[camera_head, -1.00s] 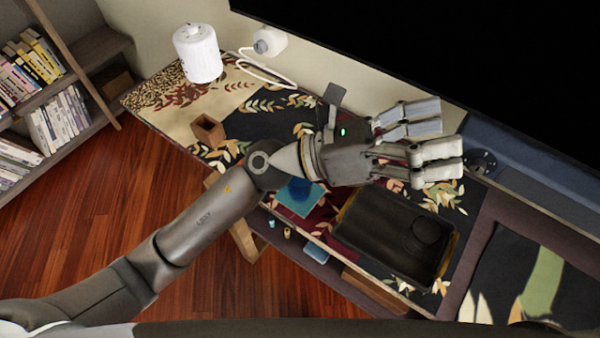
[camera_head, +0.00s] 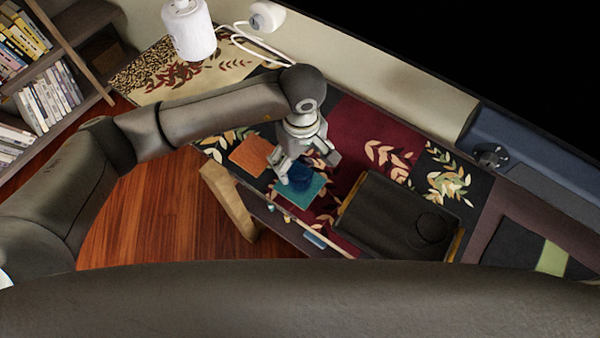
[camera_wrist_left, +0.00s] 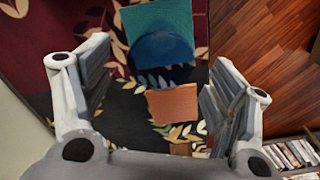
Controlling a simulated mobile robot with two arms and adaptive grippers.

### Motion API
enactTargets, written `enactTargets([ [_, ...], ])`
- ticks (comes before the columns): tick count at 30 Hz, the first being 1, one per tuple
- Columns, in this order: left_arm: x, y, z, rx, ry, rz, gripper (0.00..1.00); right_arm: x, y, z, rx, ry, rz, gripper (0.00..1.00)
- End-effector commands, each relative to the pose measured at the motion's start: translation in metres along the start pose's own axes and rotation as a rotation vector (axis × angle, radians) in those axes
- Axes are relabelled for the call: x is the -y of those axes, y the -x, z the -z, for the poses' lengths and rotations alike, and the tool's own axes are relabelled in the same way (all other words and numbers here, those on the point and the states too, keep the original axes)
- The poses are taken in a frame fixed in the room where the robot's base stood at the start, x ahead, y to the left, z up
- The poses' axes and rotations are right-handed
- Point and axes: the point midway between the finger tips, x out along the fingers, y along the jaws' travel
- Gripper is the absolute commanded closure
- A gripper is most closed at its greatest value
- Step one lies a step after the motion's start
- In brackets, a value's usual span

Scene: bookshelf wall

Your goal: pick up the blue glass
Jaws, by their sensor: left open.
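The blue glass (camera_head: 300,177) is dark blue and see-through, and stands on a teal square (camera_head: 313,192) near the table's front edge. My left gripper (camera_head: 304,163) points down at the glass, with its fingers spread around or just above it; contact cannot be made out. In the left wrist view the glass (camera_wrist_left: 163,50) lies ahead between the open fingers (camera_wrist_left: 155,88), over the teal square (camera_wrist_left: 158,18), and nothing is gripped. My right gripper does not show.
An orange square (camera_head: 250,155) lies left of the glass. A dark tray (camera_head: 390,215) is to the right on the patterned table. A white cylinder (camera_head: 190,32) stands at the back left. Small items, including a light-blue one (camera_head: 315,240), sit below the table's front edge.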

Motion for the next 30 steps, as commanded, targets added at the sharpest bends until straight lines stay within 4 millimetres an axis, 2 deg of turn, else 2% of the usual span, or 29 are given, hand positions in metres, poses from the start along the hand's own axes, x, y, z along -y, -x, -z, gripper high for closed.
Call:
enactTargets([
  [3,0.0,-0.016,-0.001,0.003,0.002,0.001,0.2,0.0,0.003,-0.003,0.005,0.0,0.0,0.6],
  [11,0.001,-0.037,-0.001,0.006,0.002,0.001,0.2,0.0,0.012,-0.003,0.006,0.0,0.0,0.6],
  [18,0.002,-0.07,0.001,0.006,0.002,-0.001,0.2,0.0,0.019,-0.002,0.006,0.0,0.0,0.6],
  [27,0.001,-0.076,0.001,0.003,0.001,-0.003,0.2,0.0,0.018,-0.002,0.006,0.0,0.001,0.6],
  [30,0.001,-0.076,0.001,0.003,0.001,-0.003,0.33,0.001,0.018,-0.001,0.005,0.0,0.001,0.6],
])
